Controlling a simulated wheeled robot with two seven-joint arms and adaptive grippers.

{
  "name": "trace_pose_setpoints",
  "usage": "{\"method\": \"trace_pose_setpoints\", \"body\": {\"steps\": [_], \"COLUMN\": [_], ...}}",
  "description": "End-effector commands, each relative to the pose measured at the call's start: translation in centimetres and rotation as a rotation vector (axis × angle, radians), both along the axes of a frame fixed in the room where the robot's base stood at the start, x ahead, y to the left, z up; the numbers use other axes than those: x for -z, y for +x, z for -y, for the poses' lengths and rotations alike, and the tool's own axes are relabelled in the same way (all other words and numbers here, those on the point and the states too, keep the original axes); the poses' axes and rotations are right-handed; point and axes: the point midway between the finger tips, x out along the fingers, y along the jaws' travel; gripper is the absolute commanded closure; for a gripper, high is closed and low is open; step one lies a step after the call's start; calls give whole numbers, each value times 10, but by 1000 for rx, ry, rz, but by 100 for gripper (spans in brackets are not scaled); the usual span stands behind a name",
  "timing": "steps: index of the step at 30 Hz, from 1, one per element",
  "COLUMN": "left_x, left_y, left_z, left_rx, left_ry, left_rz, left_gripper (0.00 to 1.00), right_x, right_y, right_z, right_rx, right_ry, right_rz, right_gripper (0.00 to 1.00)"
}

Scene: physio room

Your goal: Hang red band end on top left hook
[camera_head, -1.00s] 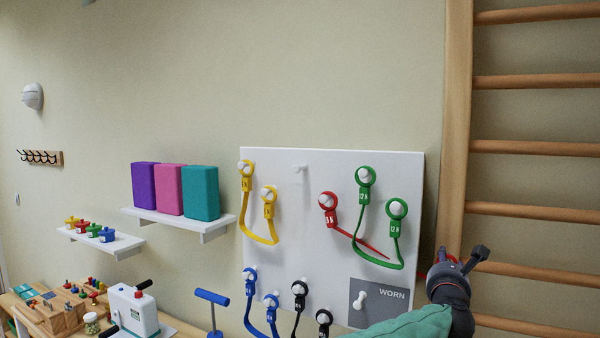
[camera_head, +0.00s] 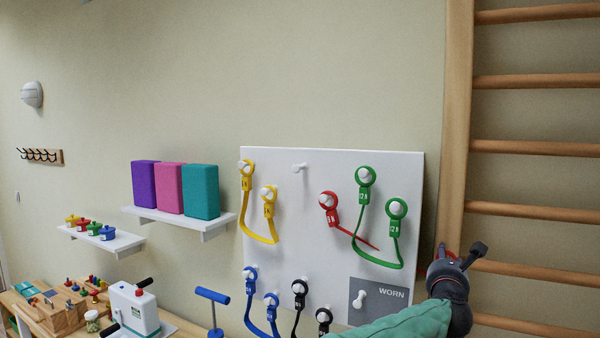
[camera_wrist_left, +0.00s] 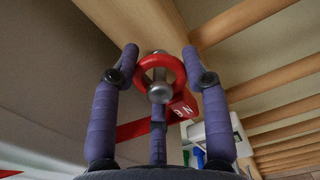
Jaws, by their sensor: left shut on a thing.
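The red band's one ring end (camera_head: 328,201) hangs on a peg of the white board (camera_head: 300,225), and its strap runs down to the right behind the green band. My left gripper (camera_head: 461,258) is right of the board, in front of the wooden wall bars. It is shut on the other red ring end (camera_wrist_left: 181,64), which sits between its purple fingers (camera_wrist_left: 159,80) in the left wrist view. A grey knob shows through that ring; I cannot tell what it belongs to. A bare white peg (camera_head: 299,168) is at the board's top, between the yellow and green bands. My right gripper is not in view.
A yellow band (camera_head: 260,237) hangs at the board's left, a green band (camera_head: 397,208) at its right. Blue and black bands hang low. A grey WORN panel (camera_head: 376,301) has a bare peg. Wall bars (camera_head: 540,147) stand at right. The wall above the board is clear.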

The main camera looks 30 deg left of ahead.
Motion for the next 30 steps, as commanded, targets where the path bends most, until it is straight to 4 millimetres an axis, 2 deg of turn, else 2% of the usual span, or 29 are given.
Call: {"method": "trace_pose_setpoints", "body": {"steps": [24, 25, 27, 30], "left_x": [7, 7, 7, 7], "left_y": [0, 0, 0, 0], "left_z": [0, 0, 0, 0], "left_rx": [0, 0, 0, 0], "left_ry": [-1, -1, -1, -1], "left_rz": [1, 1, 1, 0], "left_gripper": [100, 49, 29, 27], "right_x": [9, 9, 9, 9], "right_y": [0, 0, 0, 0], "right_z": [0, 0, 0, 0], "right_rx": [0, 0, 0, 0], "right_ry": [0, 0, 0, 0], "right_rz": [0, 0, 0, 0], "right_gripper": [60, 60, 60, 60]}}
